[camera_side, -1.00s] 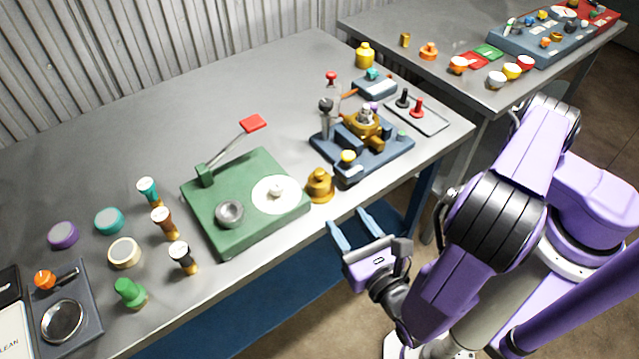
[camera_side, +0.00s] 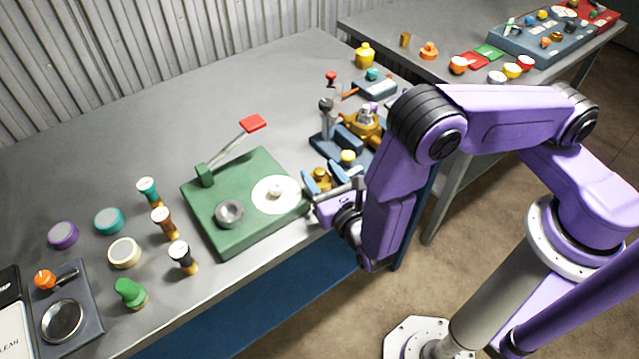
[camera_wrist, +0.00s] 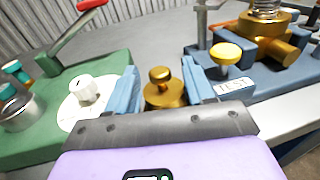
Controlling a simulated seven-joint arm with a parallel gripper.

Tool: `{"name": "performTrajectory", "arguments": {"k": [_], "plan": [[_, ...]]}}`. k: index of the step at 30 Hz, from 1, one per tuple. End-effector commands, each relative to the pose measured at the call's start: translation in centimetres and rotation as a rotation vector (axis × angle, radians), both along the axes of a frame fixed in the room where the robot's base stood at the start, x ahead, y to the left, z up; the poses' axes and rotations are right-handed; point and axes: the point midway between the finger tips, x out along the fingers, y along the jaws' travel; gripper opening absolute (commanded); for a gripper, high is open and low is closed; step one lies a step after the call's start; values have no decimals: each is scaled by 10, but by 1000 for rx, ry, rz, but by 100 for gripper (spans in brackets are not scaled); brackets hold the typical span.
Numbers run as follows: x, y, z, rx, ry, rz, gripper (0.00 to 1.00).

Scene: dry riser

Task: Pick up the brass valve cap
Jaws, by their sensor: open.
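The brass valve cap (camera_side: 321,177) stands on the grey table's front edge area, between the green base and the blue test fixture. In the wrist view the brass cap (camera_wrist: 161,90) with its round knob on top sits between the two blue fingers. My gripper (camera_side: 325,178) is open, with one finger on each side of the cap. In the wrist view my gripper (camera_wrist: 163,90) shows a gap between the left finger and the cap; the right finger is close to the cap, and I cannot tell whether it touches. The cap's lower part is hidden by the gripper body.
The green base (camera_side: 228,234) with its lever and white dial stands close on the left. The blue test fixture (camera_wrist: 238,83) with a yellow knob is close on the right. Several coloured stamps and discs lie farther left. The table behind the cap is clear.

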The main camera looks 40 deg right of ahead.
Motion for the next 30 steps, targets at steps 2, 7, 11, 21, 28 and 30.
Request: {"name": "performTrajectory", "arguments": {"k": [2, 7, 11, 21, 28, 30], "plan": [[8, -2, -1, 0, 0, -2, 52], [12, -3, -1, -1, 0, 0, 52], [12, -2, -1, -1, 0, 0, 52], [12, -2, 0, -1, -1, 0, 0], [12, -2, 2, 0, -1, 0, 0], [12, -2, 4, 0, -1, 0, 0]]}}
